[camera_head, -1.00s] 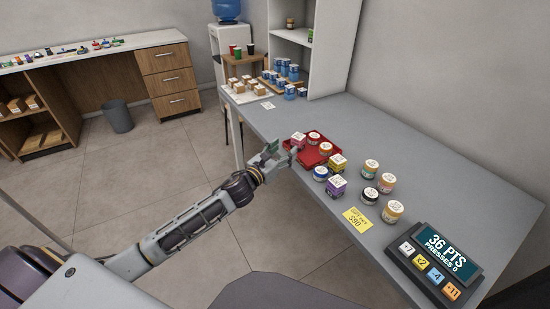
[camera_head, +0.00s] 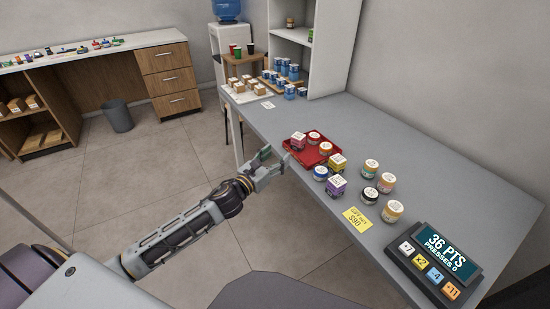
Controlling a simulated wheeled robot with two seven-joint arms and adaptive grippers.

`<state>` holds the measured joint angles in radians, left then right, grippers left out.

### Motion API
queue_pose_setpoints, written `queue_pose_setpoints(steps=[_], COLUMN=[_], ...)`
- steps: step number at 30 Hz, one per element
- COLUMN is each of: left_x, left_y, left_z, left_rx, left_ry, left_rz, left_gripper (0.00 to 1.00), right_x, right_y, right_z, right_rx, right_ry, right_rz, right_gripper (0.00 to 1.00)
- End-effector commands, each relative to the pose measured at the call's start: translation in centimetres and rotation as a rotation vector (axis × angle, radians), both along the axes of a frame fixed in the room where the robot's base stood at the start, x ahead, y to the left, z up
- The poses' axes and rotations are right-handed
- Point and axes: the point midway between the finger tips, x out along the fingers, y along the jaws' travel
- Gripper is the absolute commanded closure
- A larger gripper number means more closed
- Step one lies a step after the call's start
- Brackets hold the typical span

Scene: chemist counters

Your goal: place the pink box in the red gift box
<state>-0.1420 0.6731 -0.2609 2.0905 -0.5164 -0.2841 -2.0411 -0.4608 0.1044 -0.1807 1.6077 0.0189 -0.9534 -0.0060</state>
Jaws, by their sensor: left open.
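The pink box (camera_head: 298,141), with a pale label on top, sits at the left corner of the red gift box (camera_head: 313,156), a shallow open tray on the grey counter. It appears to be inside the rim; its lower part is hard to make out. Two small jars with orange sides (camera_head: 325,148) are also in the red gift box. My left gripper (camera_head: 276,156) is open and empty at the counter's near edge, left of the red gift box and apart from the pink box. My right gripper is not in view.
A yellow box (camera_head: 336,163), a purple box (camera_head: 336,187) and several jars (camera_head: 371,167) stand right of and in front of the tray. A yellow price card (camera_head: 357,219) and a points display (camera_head: 440,257) lie nearer. The counter behind the tray is clear.

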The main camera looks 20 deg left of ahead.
Motion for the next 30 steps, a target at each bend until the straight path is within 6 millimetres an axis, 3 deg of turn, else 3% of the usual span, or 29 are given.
queue_pose_setpoints(steps=[11, 17, 23, 30], left_x=[0.0, 0.1, -0.1, -1.5], left_y=[0.0, 0.7, 2.2, 4.0], left_z=[-0.1, -1.9, -6.4, -13.6], left_rx=[-0.005, -0.096, -0.334, -0.696], left_ry=[0.003, 0.060, 0.199, 0.389], left_rz=[0.002, 0.035, 0.129, 0.300], left_gripper=[0.42, 0.42, 0.42, 0.42], right_x=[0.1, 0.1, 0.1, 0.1], right_y=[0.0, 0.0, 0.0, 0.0], right_z=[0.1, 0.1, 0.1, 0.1], right_rx=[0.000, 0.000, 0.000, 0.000], right_ry=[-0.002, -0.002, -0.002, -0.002], right_rz=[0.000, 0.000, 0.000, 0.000], right_gripper=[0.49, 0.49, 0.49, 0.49])
